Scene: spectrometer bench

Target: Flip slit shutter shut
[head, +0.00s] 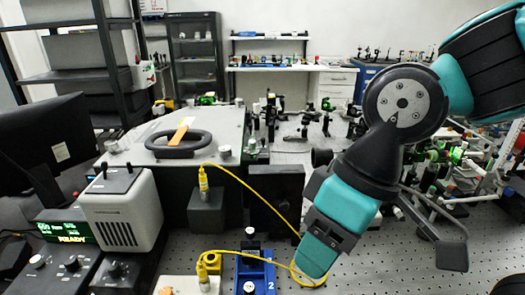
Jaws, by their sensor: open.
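My gripper (316,258) is at the teal end of my arm, right of centre, pointing down and left over the perforated bench. Its jaws are open; the individual fingertips are hard to make out. No part is clearly recognisable as the slit shutter. A black upright panel (275,190) stands at the right front of the large grey-topped instrument (225,125), left of my gripper and apart from it. Whether this panel belongs to the slit cannot be told.
A yellow cable (262,200) loops from a grey block (206,212) past my gripper to a yellow connector (207,265). A blue mount (254,272) marked 2 stands at the front. A white unit (122,210) and a READY display (68,232) are left. Optics crowd the right.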

